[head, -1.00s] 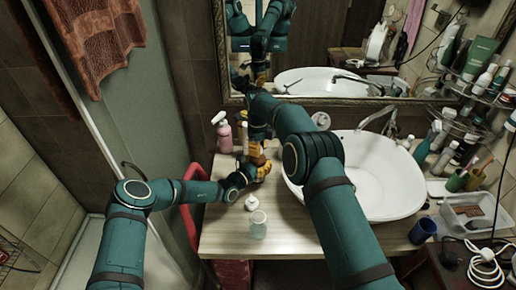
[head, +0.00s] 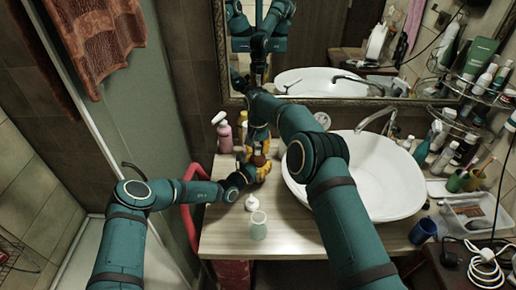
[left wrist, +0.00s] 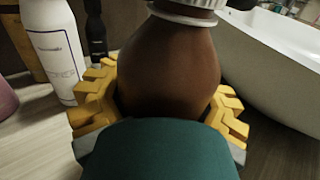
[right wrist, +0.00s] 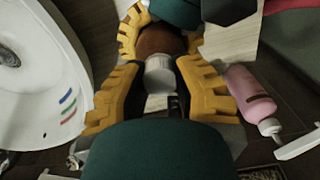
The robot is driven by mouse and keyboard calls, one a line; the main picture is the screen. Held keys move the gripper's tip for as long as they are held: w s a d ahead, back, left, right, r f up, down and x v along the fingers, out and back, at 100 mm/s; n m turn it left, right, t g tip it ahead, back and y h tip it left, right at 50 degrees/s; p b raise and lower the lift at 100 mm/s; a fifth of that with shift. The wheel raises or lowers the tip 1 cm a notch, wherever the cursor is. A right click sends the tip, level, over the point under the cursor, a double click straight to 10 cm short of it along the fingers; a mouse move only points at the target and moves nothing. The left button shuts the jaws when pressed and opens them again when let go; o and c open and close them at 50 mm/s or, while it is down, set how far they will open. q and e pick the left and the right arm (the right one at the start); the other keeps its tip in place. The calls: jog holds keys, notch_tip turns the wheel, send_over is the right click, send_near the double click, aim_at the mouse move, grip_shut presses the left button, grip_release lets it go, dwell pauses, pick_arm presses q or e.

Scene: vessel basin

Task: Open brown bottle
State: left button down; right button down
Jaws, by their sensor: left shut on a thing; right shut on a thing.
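The brown bottle (head: 259,159) stands upright above the counter's left part. It fills the middle of the left wrist view (left wrist: 168,65), with a white ring and white cap (left wrist: 205,3) at its top. My left gripper (head: 258,170) is shut around the bottle's body, with its yellow fingers on both sides in the left wrist view. My right gripper (right wrist: 160,72) is shut on the white cap (right wrist: 160,75), above the bottle. I cannot tell whether the cap has come free of the neck.
A pink spray bottle (head: 225,135) stands behind left. A small white bottle (head: 251,202) and a clear glass (head: 258,226) stand at the counter's front. The white basin (head: 385,195) is to the right.

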jog(key=n, duration=2.1)
jog(key=shift+n, duration=0.3)
jog(key=n, duration=0.7)
jog(key=shift+s, duration=0.1)
jog(key=shift+r, duration=0.15)
jog(key=shift+r, duration=1.05)
